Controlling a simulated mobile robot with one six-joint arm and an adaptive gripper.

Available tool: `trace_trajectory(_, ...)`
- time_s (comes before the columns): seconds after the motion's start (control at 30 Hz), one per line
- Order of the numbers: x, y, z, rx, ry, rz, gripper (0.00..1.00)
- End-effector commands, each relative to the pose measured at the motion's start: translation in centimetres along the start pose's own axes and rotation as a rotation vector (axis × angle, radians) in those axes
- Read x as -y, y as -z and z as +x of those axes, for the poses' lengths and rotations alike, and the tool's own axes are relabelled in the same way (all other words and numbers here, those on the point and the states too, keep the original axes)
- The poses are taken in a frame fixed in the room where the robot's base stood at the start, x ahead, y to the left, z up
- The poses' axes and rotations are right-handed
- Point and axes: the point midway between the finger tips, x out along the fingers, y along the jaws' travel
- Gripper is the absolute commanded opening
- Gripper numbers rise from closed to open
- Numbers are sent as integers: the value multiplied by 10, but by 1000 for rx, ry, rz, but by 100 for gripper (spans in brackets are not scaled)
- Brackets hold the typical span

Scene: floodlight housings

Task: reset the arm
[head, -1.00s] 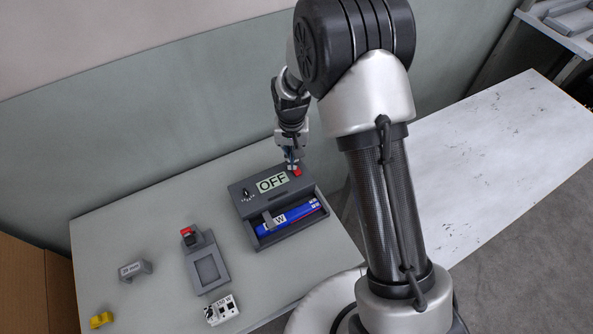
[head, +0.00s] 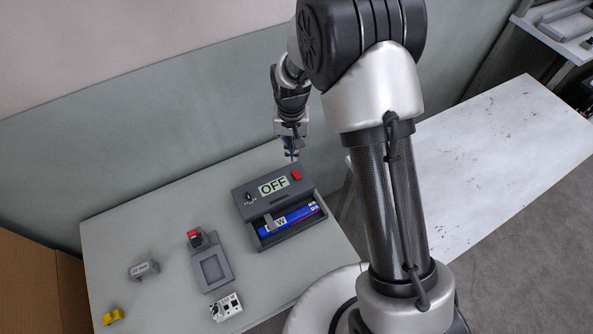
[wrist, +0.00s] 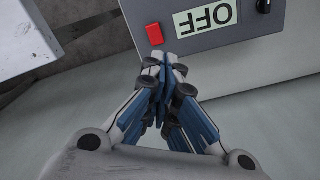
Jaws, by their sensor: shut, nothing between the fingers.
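My gripper (head: 291,154) is shut and empty, above the back edge of a grey box-shaped device. In the wrist view my gripper's fingertips (wrist: 168,62) meet just beside the device's panel. The device (head: 241,194) has a display (head: 273,186) that reads OFF, a red button (head: 296,175) and a dark knob (head: 249,197). The red button also shows in the wrist view (wrist: 155,34), a little beyond the fingertips and apart from them. A blue pack (head: 297,217) lies in the device's front recess.
On the table (head: 165,215) are a grey fixture (head: 212,272) with a red part (head: 194,234), a white block (head: 227,307), a grey labelled piece (head: 144,269) and a yellow piece (head: 113,316). A cardboard box (head: 28,285) stands at left. A white table (head: 500,160) is at right.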

Motion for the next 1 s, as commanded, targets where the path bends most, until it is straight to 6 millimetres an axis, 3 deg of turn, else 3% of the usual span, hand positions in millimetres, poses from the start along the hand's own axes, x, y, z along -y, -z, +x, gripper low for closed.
trace_trajectory(0.57, -2, 0, -7, -5, 2, -1, 0)
trace_trajectory(0.67, -7, -2, -31, -25, 8, -5, 0)
trace_trajectory(0.77, -18, -10, -70, -56, 17, -13, 0)
trace_trajectory(1.0, -52, -52, -165, -143, 35, -40, 0)
